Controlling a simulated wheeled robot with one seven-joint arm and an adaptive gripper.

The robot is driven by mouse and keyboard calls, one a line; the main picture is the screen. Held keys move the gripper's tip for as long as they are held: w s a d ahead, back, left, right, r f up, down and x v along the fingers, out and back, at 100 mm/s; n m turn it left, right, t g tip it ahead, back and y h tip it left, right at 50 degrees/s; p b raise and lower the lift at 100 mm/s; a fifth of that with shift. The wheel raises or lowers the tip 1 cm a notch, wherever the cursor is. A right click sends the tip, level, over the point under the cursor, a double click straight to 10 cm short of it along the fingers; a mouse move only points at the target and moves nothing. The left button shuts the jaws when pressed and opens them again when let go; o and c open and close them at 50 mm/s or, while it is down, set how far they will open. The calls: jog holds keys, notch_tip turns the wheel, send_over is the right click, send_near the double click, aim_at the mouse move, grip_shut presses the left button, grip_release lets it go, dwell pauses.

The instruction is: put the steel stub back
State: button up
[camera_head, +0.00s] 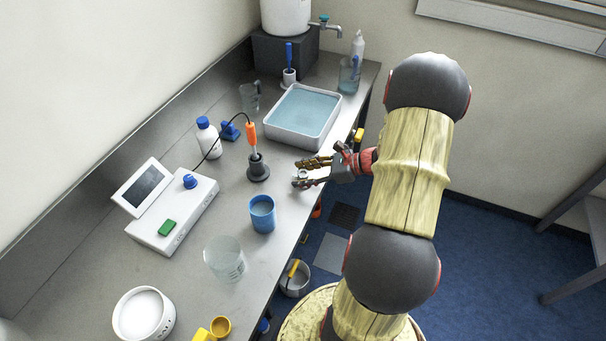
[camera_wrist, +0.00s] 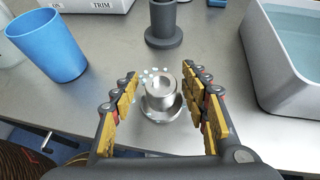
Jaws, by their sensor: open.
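The steel stub (camera_wrist: 160,100) is a short shiny cylinder with a wide round flange. In the wrist view it appears upright over the bench, between the fingers. My gripper (camera_wrist: 163,92) is open around the stub, with a gap on both sides and no finger visibly touching it. In the head view my gripper (camera_head: 303,174) is low over the bench's front edge, and the stub is small and partly hidden between the fingers. Pale dots, like droplets, show around the stub's left side. I cannot tell whether its base rests on the metal.
A dark stand (camera_head: 258,170) holding an orange probe (camera_head: 252,133) is just behind. A blue cup (camera_head: 262,214) stands to the left, and a water-filled tray (camera_head: 304,116) to the right. The steel bench (camera_head: 200,265) also carries a white meter (camera_head: 172,212) and a clear beaker (camera_head: 224,259).

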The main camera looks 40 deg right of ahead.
jog(key=shift+r, duration=0.1)
jog(key=shift+s+d+r, duration=0.1)
jog(key=shift+s+r, duration=0.05)
jog(key=shift+r, duration=0.05)
jog(key=p+v, duration=0.3)
jog(key=v, duration=0.9)
jog(key=w+a+r+n+g+h, duration=0.1)
jog(key=a+r+n+g, duration=0.35)
jog(key=a+n, duration=0.4)
jog(key=w+a+r+n+g, duration=0.1)
jog(key=a+r+n+g, duration=0.3)
jog(key=a, duration=0.8)
jog(key=s+a+r+n+t+h, duration=0.4)
jog(key=s+a+r+n+h, duration=0.2)
jog(key=a+r+n, duration=0.5)
jog(key=shift+s+a+n, duration=0.75)
jog(key=shift+a+n, duration=0.1)
jog(key=shift+n, duration=2)
jog(key=shift+r, duration=0.15)
